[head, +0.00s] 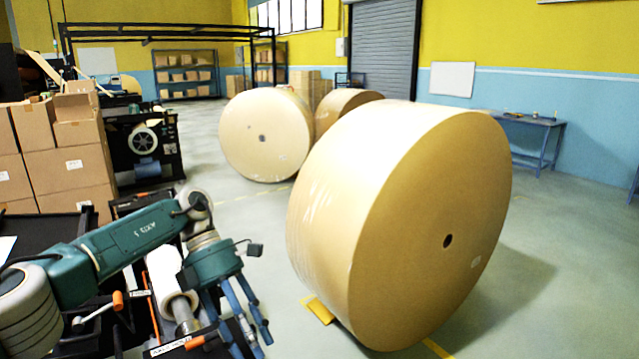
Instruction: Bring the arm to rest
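My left arm, green and grey, reaches in from the left edge in the head view. My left gripper (262,345) points downward at the lower left of the picture. Its blue fingers are apart, and I see nothing held between them. It is left of the large kraft roll (400,220), with a gap between them in the picture. My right arm and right gripper are not in view.
A yellow chock (318,310) lies at the large roll's lower left. A second roll (265,135) stands behind it. Beneath my arm is dark machinery with a white roller (166,270) and orange-handled levers. Cardboard boxes (65,160) stand left. Floor right of the roll is clear.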

